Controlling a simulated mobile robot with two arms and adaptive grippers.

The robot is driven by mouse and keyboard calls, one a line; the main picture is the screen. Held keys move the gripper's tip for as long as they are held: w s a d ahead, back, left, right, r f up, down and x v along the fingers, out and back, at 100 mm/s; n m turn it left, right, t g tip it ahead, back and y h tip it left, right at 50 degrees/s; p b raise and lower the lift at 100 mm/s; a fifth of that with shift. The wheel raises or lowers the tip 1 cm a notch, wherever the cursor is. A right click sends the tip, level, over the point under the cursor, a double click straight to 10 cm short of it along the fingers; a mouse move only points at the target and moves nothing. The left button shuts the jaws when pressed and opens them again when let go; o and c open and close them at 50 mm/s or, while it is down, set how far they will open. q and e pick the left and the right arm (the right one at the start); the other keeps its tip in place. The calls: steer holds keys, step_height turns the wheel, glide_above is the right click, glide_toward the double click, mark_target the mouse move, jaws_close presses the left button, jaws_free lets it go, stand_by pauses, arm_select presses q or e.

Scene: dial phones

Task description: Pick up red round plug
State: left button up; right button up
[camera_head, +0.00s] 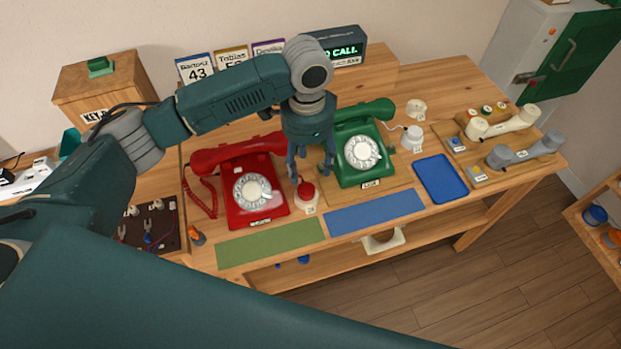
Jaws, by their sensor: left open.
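The red round plug (305,190) sits in a small white holder (307,205) between the red phone (251,182) and the green phone (362,154). My left gripper (310,176) points down just above and around the plug, its fingers open and apart. One finger is to the left of the plug and the other to the right, nearer the green phone. I cannot tell whether either finger touches the plug. My right gripper is not in view.
A green mat (270,243) and a blue mat (374,211) lie along the front edge. A blue tray (441,179) and handsets (515,122) are to the right. A dark tool board (150,226) is at the left. The sign (338,50) stands behind.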

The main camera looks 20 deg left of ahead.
mark_target(306, 189)
arm_select(q)
steer(key=f, duration=0.1)
steer(key=s+f, duration=0.1)
steer(key=f, duration=0.1)
steer(key=shift+s+f, duration=0.1)
steer(key=shift+f, duration=0.05)
steer(key=shift+f+p, duration=0.25)
steer(key=shift+p, duration=0.05)
steer(key=shift+w+f, duration=0.2)
steer(key=shift+f, duration=0.2)
steer(key=f, duration=0.2)
steer(key=f+p, duration=0.1)
steer(key=shift+w+a+f, duration=0.15)
steer(key=shift+a+f, duration=0.05)
steer(key=shift+f, duration=0.6)
steer(key=c, duration=1.1)
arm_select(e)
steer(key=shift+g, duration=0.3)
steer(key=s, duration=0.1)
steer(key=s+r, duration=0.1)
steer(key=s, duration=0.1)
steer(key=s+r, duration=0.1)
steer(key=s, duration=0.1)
